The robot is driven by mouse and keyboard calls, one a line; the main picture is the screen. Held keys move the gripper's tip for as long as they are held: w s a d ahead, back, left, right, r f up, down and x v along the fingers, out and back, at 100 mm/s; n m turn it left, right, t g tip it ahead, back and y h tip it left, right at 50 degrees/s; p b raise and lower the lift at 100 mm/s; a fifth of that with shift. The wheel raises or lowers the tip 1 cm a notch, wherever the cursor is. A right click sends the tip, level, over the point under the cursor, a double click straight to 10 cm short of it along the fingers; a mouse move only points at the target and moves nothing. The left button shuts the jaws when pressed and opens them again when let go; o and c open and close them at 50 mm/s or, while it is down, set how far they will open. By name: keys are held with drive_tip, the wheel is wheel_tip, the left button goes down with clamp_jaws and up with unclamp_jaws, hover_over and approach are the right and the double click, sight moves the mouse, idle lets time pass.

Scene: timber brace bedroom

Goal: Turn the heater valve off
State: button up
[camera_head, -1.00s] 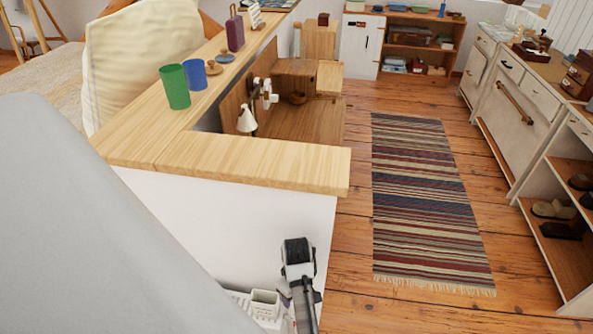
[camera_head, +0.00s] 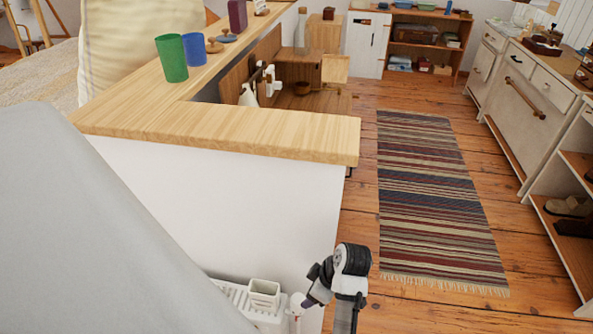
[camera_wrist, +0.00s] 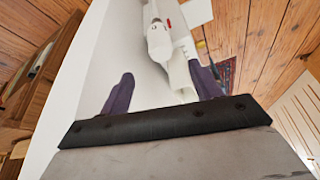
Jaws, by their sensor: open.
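The white heater (camera_head: 232,296) is low against the white wall, partly hidden behind my grey body. Its valve (camera_head: 297,301) is a small white fitting at the heater's right end. My gripper (camera_head: 309,297) is beside the valve, with its dark purple fingers pointing left and down toward it. In the wrist view the white valve (camera_wrist: 158,42), with a small red mark, lies ahead of my open gripper (camera_wrist: 163,78). Its lower white part reaches between the fingers, closer to the right finger. I cannot tell whether a finger touches it.
A wooden-topped white half-wall (camera_head: 230,135) stands above, bearing a green cup (camera_head: 172,59) and a blue cup (camera_head: 195,48). Floor with a striped rug (camera_head: 430,200) is clear to the right.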

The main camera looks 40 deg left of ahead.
drive_tip(key=x, duration=1.3)
drive_tip(key=shift+s+f+p, duration=0.1)
drive_tip(key=shift+f+p, duration=0.15)
drive_tip(key=shift+p, duration=0.15)
drive_tip(key=c, duration=1)
